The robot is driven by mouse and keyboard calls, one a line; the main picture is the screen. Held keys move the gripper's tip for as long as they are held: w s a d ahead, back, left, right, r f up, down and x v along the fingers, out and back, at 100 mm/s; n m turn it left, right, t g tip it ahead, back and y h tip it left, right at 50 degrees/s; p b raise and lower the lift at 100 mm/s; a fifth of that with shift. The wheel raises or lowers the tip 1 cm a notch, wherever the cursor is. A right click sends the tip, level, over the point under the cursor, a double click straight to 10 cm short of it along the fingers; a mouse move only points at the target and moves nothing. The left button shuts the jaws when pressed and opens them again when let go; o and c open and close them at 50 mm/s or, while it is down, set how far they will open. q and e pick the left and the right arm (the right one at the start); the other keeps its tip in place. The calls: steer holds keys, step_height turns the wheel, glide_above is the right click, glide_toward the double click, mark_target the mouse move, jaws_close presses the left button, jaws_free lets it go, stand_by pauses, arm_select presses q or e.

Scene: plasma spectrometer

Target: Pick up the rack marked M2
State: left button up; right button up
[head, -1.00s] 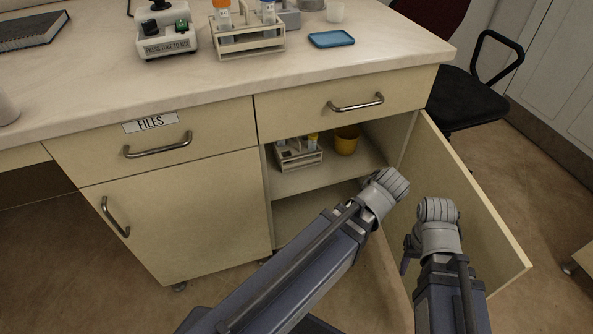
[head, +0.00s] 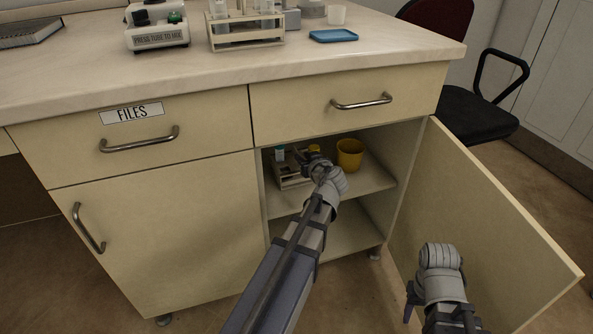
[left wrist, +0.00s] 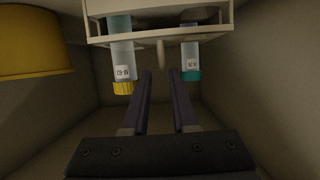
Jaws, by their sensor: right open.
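A small light rack (head: 290,180) with capped tubes stands on the cabinet's upper shelf, partly hidden by my left arm. In the left wrist view, which looks upside down, the rack (left wrist: 160,36) fills the top, with a yellow-capped tube (left wrist: 122,75) and a teal-capped tube (left wrist: 191,62). My left gripper (head: 316,163) is at the rack; in its wrist view its fingers (left wrist: 161,75) are apart, with a slim upright part of the rack in line with the gap. I cannot tell contact. No M2 mark is readable. My right gripper (head: 411,300) is open outside the cabinet.
A yellow cup (head: 350,154) stands right of the rack on the shelf. The cabinet door (head: 480,220) is open to the right.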

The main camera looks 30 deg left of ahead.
mark_target(296, 150)
arm_select(q)
steer(key=shift+r+b+x, duration=0.2)
steer(key=shift+b+x, duration=0.45)
steer(key=shift+x, duration=2.5)
steer(key=shift+s+a, duration=0.15)
steer(key=shift+c, duration=0.3)
jaws_close()
